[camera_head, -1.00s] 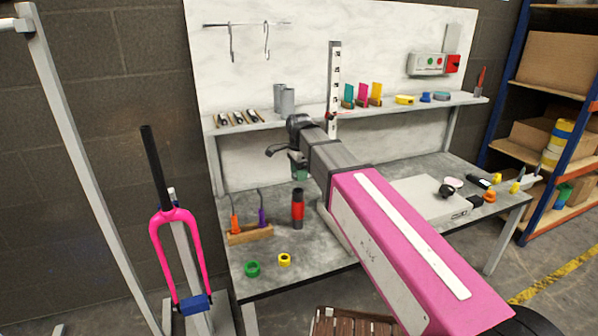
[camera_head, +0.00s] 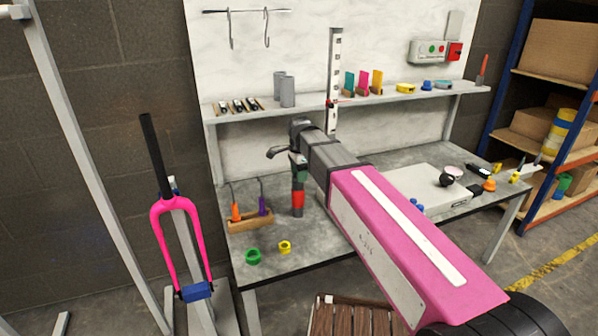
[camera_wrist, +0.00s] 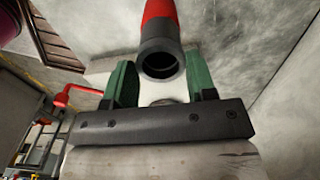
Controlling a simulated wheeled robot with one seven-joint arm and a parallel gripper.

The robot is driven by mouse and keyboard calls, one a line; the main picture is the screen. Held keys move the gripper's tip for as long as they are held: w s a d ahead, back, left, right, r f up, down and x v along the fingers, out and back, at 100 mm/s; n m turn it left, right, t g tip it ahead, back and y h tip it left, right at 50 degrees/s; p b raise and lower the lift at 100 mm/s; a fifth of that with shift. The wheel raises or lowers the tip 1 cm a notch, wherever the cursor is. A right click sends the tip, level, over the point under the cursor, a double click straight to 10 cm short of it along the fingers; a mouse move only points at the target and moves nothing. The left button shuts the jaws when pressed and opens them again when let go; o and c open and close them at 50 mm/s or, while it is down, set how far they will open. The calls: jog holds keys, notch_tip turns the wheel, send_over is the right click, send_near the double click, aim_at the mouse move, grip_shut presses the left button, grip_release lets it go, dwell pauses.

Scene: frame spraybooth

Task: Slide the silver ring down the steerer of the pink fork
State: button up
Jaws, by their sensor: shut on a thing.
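The pink fork (camera_head: 163,230) stands upright at the left in the head view, with its black steerer (camera_head: 153,155) pointing up and leaning slightly. A blue block (camera_head: 196,290) sits at its lower end. I cannot make out a silver ring on the steerer or elsewhere. My gripper (camera_head: 299,172) is above the bench, at the top of a red and black tube (camera_head: 297,199) that stands there. In the wrist view the green fingers of my gripper (camera_wrist: 161,75) are shut on this tube's black end (camera_wrist: 160,58), one on each side. The tube's open end faces the camera.
On the bench (camera_head: 310,238) are a wooden holder with two tools (camera_head: 250,222), a green ring (camera_head: 253,256) and a yellow ring (camera_head: 285,247). A slatted wooden stool (camera_head: 352,318) stands in front. A grey post (camera_head: 95,165) rises left of the fork.

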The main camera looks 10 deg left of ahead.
jog(key=shift+f, duration=0.1)
dwell(0.7)
jog(key=o, duration=1)
